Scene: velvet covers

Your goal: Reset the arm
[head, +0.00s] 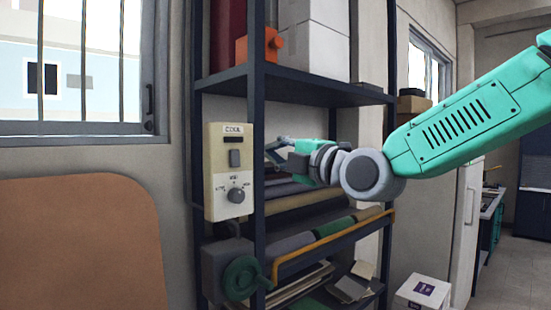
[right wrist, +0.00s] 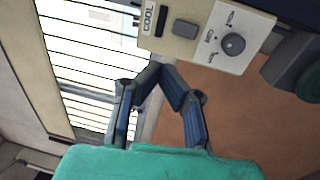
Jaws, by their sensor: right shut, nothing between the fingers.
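My right arm (head: 455,120), turquoise with grey joints, reaches in from the right in the head view. Its gripper (head: 272,148) points left, just right of the cream control box (head: 228,172) in the picture. In the right wrist view the fingers of the right gripper (right wrist: 159,70) meet at their tips, with nothing between them. The control box also shows there (right wrist: 205,32), beyond the fingertips, with its COOL label, grey switch and round knob. I cannot tell the exact gap between them; no contact shows. My left gripper is not in view.
A dark metal shelf rack (head: 257,120) stands around the gripper, with rolled cloth on its lower shelves. A green wheel (head: 242,278) sits below the control box. A white box (head: 421,293) is on the floor. A brown panel (head: 80,245) stands at left, under a barred window (head: 75,65).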

